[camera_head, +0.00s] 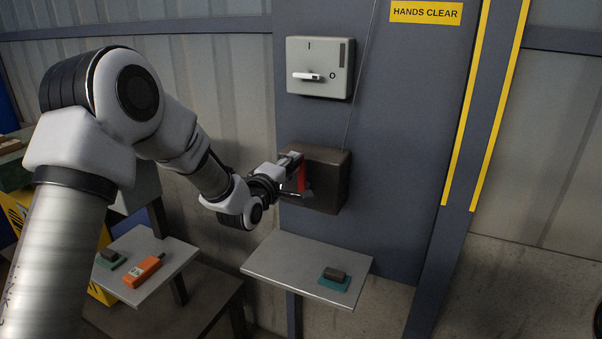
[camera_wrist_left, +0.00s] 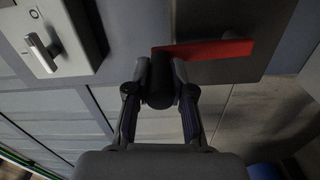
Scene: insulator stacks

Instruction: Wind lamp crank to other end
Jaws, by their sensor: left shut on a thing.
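The crank shows as a red arm (camera_head: 301,178) on the front of a dark brown box (camera_head: 330,180) fixed to the blue-grey panel. In the left wrist view the red arm (camera_wrist_left: 215,49) runs to the right from a black knob (camera_wrist_left: 160,82). My left gripper (camera_head: 290,178) is at the box front; in the wrist view its two fingers (camera_wrist_left: 160,88) are closed around the black knob. The gripper hides part of the crank and box in the head view. My right gripper is not in view.
A grey switch box (camera_head: 320,67) with a white handle is above the brown box. A grey shelf (camera_head: 290,262) below bears a dark block on a teal pad (camera_head: 334,281). An orange device (camera_head: 144,271) lies on a side table (camera_head: 185,250) at left.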

